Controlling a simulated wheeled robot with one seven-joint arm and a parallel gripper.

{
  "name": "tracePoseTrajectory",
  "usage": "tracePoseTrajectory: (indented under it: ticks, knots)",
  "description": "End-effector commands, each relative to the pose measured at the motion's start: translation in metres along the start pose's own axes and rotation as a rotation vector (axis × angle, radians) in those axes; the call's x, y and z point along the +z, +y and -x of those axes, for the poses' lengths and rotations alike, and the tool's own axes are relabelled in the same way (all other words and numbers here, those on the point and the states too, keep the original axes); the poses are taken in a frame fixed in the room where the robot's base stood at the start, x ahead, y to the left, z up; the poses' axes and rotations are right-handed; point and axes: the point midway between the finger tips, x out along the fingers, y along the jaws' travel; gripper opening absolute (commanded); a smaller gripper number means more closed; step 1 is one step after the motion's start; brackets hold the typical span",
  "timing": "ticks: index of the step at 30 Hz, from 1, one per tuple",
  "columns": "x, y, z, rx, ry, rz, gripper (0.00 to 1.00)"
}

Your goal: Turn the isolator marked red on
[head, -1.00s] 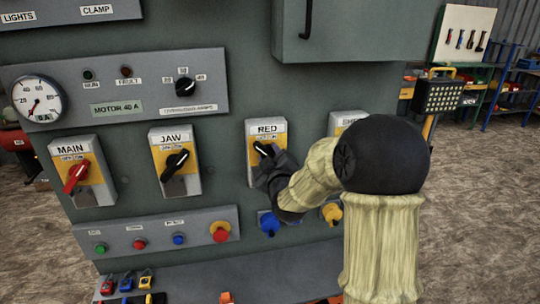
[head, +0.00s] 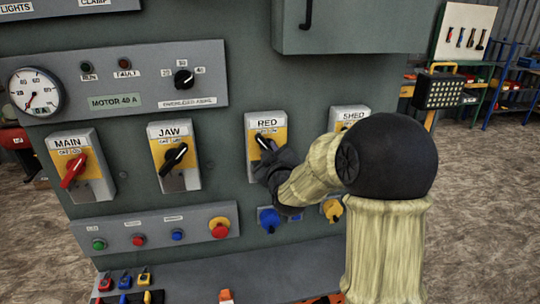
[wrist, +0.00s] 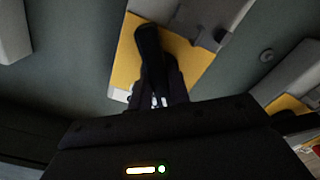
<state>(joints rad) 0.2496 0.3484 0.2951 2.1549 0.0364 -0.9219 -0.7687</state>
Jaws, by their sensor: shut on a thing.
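The isolator marked RED (head: 266,125) is a grey box with a yellow plate and a black handle (head: 264,142) on the green panel. My gripper (head: 270,152) is at the lower part of this box, in front of the handle. In the wrist view the black handle (wrist: 150,55) stands against the yellow plate, and my gripper (wrist: 163,97) is shut on its near end. In the head view the handle's tip shows tilted up and to the left; its lower part is hidden by my gripper.
The JAW isolator (head: 174,157) and MAIN isolator (head: 80,165) are to the left. The SHED isolator (head: 350,119) is close on the right, partly behind my arm. Blue (head: 269,220) and yellow (head: 332,210) fittings sit below. A grey cabinet (head: 345,28) juts out above.

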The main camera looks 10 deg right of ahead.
Motion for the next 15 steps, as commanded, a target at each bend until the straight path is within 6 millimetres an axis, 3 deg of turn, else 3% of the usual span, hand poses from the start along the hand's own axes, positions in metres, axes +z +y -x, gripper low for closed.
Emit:
tracePoseTrajectory:
  ticks: [15]
  knots:
    - [0.0045, -0.0033, 0.0002, 0.000, 0.001, -0.445, 0.00]
